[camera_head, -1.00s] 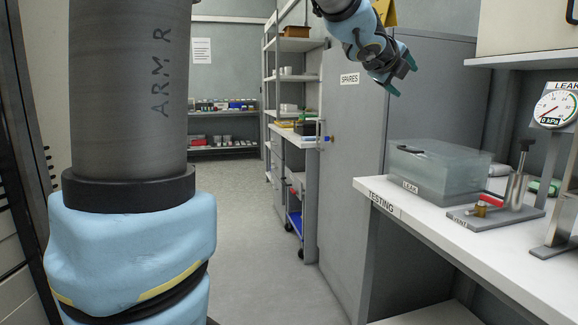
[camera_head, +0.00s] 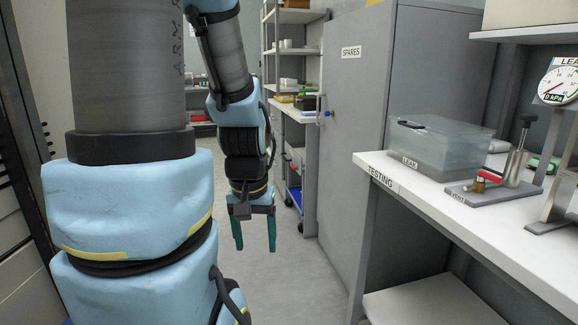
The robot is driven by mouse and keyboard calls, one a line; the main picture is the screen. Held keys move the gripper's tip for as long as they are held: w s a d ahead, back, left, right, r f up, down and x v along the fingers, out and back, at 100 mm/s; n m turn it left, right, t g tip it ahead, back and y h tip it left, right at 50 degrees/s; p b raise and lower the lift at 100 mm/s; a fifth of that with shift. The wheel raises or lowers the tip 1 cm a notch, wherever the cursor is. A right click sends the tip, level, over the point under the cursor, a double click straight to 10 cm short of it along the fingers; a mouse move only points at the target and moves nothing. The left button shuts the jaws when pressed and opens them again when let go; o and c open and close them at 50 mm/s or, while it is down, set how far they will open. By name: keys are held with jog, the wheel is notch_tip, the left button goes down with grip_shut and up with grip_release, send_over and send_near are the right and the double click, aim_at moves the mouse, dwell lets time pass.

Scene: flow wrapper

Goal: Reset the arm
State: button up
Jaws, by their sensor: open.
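My gripper (camera_head: 255,232) hangs near the middle of the camera_head view, pointing down over the bare floor. Its two green fingers are apart, with nothing between them. My arm folds down from the top of the view to the gripper, beside the thick grey arm link at the left. The gripper is clear of the testing bench and the cabinet.
The testing bench (camera_head: 425,208) at the right bears a clear leak box (camera_head: 445,150), a vent valve with a red handle (camera_head: 490,178) and a gauge (camera_head: 560,82). A grey spares cabinet (camera_head: 350,130) and shelves (camera_head: 295,60) stand behind. The floor (camera_head: 290,285) is open.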

notch_tip(320, 180, up, 16)
jog(key=p, duration=1.4)
jog(key=shift+w+r, duration=0.2)
jog(key=shift+r, duration=0.05)
dwell(0.6)
